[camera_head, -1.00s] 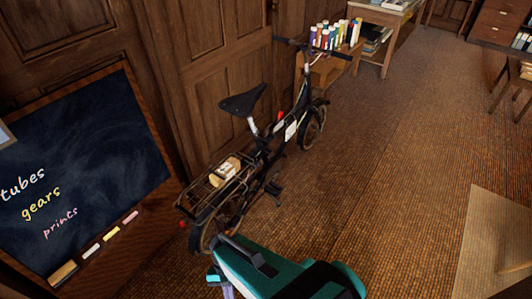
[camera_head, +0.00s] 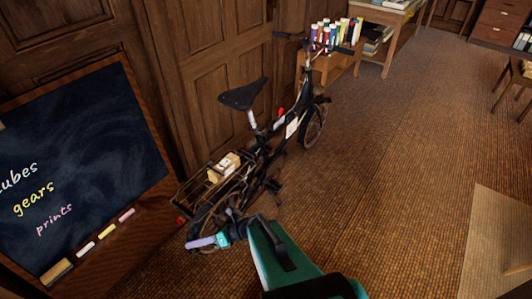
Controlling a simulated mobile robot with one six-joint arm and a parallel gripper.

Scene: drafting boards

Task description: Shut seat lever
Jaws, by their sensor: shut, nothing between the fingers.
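A black folding bicycle (camera_head: 262,165) stands upright along the wooden doors, its rear end nearest me. Its black saddle (camera_head: 243,94) sits on a pale seat post (camera_head: 252,119). A small red part (camera_head: 281,111) shows just right of the post; I cannot tell whether it is the seat lever. No lever's position can be made out at this size. My gripper (camera_head: 194,243), with lilac fingers on a teal arm, is shut and empty. In the picture it lies in front of the rear wheel's lower part, well below the saddle, and points left.
A chalkboard (camera_head: 85,170) with chalks on its ledge stands at the left. The rear rack (camera_head: 195,187) carries a small pale roll (camera_head: 224,168). A bench with coloured bottles (camera_head: 334,33) is beyond the handlebar. The floor (camera_head: 390,190) right of the bicycle is clear.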

